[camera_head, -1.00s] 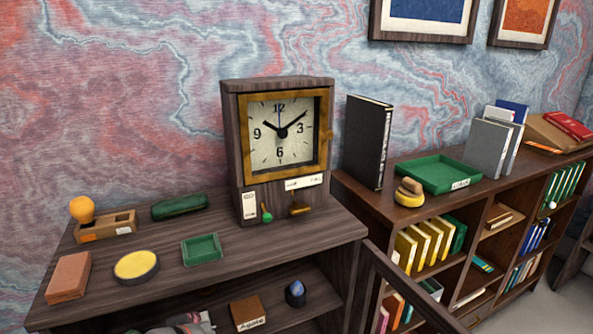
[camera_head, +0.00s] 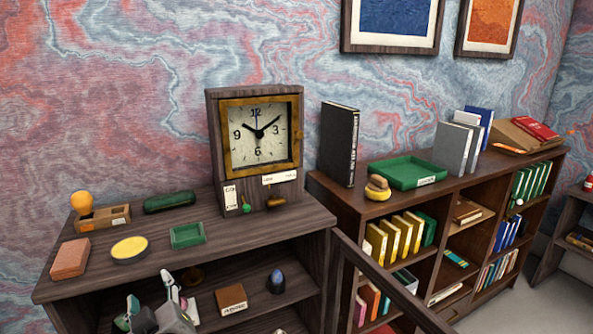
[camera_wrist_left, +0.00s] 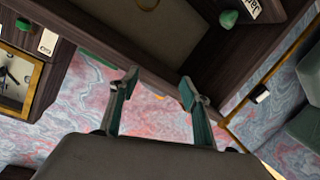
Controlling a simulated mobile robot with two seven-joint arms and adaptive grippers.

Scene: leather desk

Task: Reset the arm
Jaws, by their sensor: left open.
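My left gripper (camera_head: 150,302) shows at the bottom left in the head view, in front of the open shelf below the dark wooden cabinet top. Its two fingers point up and stand apart with nothing between them. In the left wrist view my left gripper (camera_wrist_left: 158,92) also has its two green-grey fingers spread and empty, with dark wood and the marbled wall behind. My right gripper is in neither view.
A brown box (camera_head: 231,297) and dark egg shape (camera_head: 276,281) sit on the shelf below. A bookcase (camera_head: 400,205) stands at right.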

